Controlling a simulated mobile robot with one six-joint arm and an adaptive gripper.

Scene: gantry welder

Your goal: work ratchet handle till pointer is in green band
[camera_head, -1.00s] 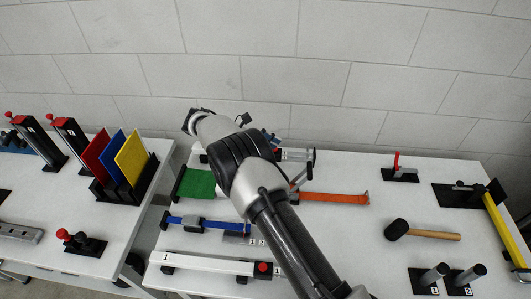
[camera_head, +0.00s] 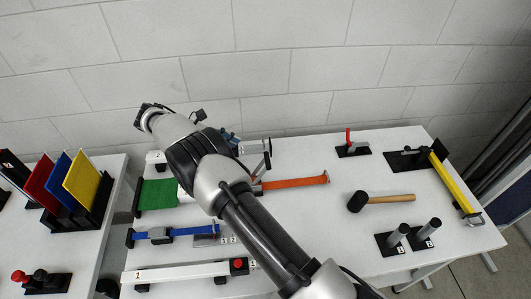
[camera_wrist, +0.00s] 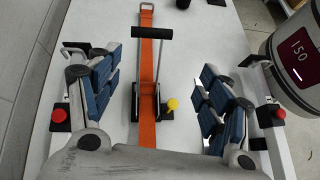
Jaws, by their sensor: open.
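The ratchet (camera_wrist: 148,100) has an orange strap (camera_wrist: 148,62) running through it along the white table. Its handle (camera_wrist: 151,33) is a black crossbar on a stem, raised above the strap; it also shows in the head view (camera_head: 267,158). A yellow ball (camera_wrist: 172,103) sits beside the ratchet. My gripper (camera_wrist: 160,75) is open and empty, with one blue-padded finger on each side of the ratchet in the wrist view. I see no clear contact with the handle. In the head view my arm hides part of the ratchet. I cannot make out a pointer or green band.
A green mat (camera_head: 158,195) and a blue strap (camera_head: 195,230) lie left of my arm. A block wall (camera_head: 300,70) is behind the table.

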